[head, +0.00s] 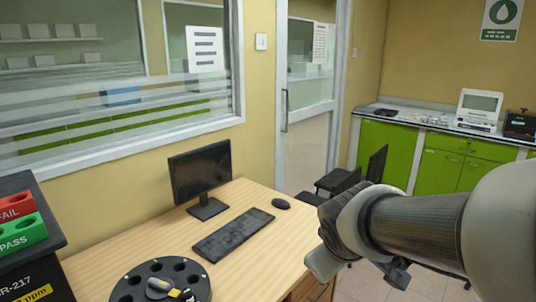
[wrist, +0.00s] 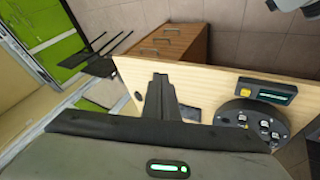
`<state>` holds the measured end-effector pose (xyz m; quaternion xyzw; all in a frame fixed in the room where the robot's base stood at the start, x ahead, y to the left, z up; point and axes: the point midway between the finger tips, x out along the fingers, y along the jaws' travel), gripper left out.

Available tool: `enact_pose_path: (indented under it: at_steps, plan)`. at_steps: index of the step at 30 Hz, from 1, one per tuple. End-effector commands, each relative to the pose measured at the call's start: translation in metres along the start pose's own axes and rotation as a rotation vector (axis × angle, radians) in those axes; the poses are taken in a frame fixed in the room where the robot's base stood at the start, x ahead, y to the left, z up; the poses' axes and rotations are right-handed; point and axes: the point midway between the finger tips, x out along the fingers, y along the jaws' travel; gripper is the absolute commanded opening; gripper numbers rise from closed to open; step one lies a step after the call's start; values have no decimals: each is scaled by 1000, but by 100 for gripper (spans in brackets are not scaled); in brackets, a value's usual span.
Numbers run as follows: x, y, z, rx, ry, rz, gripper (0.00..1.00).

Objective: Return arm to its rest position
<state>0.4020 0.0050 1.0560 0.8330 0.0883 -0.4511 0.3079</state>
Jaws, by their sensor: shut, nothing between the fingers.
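My arm comes in from the right side of the head view, and my gripper (head: 397,276) hangs at its end, past the right edge of the desk. Its small dark fingers are partly hidden by the wrist housing. In the wrist view my gripper (wrist: 160,78) shows as a dark narrow shape with its fingers together and nothing between them. It is over the desk in that picture, apart from the objects there.
The wooden desk (head: 140,243) holds a monitor (head: 200,175), keyboard (head: 234,234), mouse (head: 281,204) and round black carousel (head: 125,289). Red and green racks (head: 22,238) stand at the left. A chair (head: 340,180) is behind the desk. Green cabinets (head: 440,165) line the back wall.

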Motion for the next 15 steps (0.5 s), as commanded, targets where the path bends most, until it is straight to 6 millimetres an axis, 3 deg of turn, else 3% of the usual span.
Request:
enact_pose_path:
  at_steps: [1, 6, 14, 15]
  plan:
    - [-20, 4, 12, 96, -13, 5, 0]
    - [-63, -3, 46, 356, -56, -40, 0]
    - [-114, -34, 78, 640, -76, -172, 0]
    - [-128, -26, 70, 640, -82, -174, 0]
